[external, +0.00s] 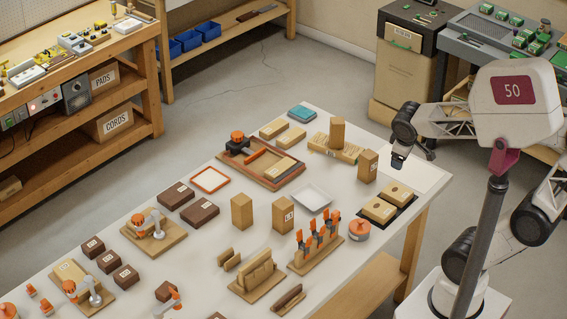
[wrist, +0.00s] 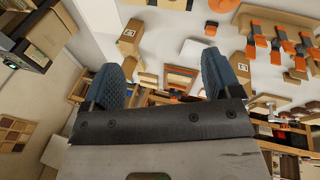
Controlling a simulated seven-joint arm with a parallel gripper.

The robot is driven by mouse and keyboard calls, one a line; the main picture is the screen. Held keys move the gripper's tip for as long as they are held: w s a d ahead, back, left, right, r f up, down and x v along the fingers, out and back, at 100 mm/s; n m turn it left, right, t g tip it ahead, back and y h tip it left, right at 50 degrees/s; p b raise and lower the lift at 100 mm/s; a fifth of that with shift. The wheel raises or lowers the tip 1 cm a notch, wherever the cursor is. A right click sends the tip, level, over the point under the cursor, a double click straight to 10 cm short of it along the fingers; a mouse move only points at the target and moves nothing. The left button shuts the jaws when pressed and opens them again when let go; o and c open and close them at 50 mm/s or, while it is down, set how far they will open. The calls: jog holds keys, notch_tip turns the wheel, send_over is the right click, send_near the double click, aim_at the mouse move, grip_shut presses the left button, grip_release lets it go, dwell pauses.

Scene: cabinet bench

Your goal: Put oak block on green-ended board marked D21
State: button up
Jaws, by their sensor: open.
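A tall plain oak-coloured block (external: 337,132) appears to stand upright on a flat board (external: 318,146) near the back right of the table. The board has pale markings; its end colour and lettering are too small to read. Similar upright blocks stand apart: a labelled one (external: 368,166) right of the board, a plain one (external: 242,212) and another labelled one (external: 283,215) nearer the middle. My gripper (external: 398,162) is open and empty, right of the board and above the table's right end. In the wrist view its two dark fingers (wrist: 158,72) are spread, with a labelled block (wrist: 131,38) beyond them.
An orange-edged wooden fixture (external: 262,164) lies left of the board. A black tray with two wooden pieces (external: 380,209), an orange-topped round item (external: 359,229) and a rack of orange-handled tools (external: 316,248) stand nearer.

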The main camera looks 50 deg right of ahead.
jog(key=s+a+m+y, duration=0.2)
jog(key=s+a+y, duration=0.1)
jog(key=s+a, duration=0.2)
jog(key=shift+r, duration=0.35)
